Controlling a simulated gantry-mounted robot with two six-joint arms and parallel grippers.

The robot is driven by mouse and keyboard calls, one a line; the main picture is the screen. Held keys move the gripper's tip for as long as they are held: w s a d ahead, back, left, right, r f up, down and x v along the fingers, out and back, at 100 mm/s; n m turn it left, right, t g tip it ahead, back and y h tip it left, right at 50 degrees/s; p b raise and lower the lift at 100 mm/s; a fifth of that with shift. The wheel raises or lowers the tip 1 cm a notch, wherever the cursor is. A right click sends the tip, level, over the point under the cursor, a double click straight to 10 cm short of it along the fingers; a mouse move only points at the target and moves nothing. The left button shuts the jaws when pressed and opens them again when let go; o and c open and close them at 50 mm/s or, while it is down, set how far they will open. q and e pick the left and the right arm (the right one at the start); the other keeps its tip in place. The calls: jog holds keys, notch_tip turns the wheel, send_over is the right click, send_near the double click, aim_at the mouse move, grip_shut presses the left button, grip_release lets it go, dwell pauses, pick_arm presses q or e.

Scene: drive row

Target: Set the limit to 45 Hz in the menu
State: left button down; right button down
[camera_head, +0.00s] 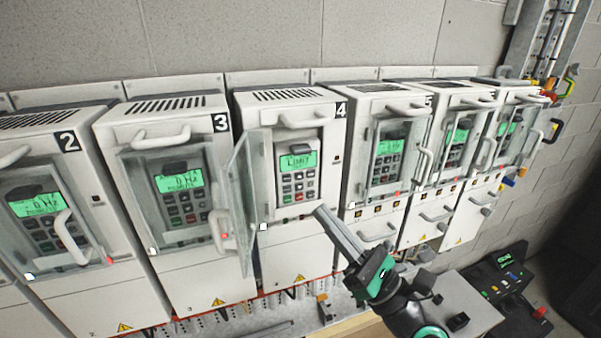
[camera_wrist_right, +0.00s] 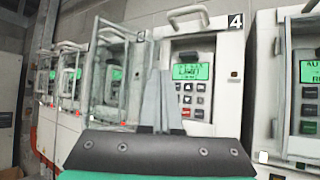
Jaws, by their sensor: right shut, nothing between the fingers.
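The cabinet marked 4 (camera_head: 290,110) stands mid-row with its clear door (camera_head: 243,185) swung open to the left. Its keypad (camera_head: 298,188) is uncovered, and the green screen (camera_head: 297,161) above the keys reads "LIMIT"; any smaller line is unreadable. The screen also shows in the right wrist view (camera_wrist_right: 191,71), with the keypad (camera_wrist_right: 193,98) below it. My right gripper (camera_head: 321,211) is shut and empty, its tips in front of the lower right of cabinet 4, below the keys. In the right wrist view its fingers (camera_wrist_right: 158,82) point up, left of the keypad. My left gripper is out of view.
Cabinets 2 (camera_head: 52,144) and 3 (camera_head: 176,132) stand to the left, more cabinets to the right, with clear doors shut over their keypads. The open door edge is close to the left of keypad 4. A dark control box (camera_head: 503,278) sits at the lower right.

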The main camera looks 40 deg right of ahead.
aim_at(299, 176)
jog(key=shift+w+d+b, duration=0.6)
jog(key=shift+w+b, duration=0.3)
jog(key=shift+w, duration=0.45)
jog(key=shift+w+d+b, duration=0.55)
jog(key=shift+w+b, duration=0.35)
jog(key=shift+w, duration=0.4)
jog(key=shift+w+d+b, duration=0.6)
jog(key=shift+w+b, duration=0.3)
jog(key=shift+w, duration=0.45)
jog(key=shift+w, duration=0.1)
jog(key=shift+w+d, duration=0.15)
jog(key=shift+w, duration=0.15)
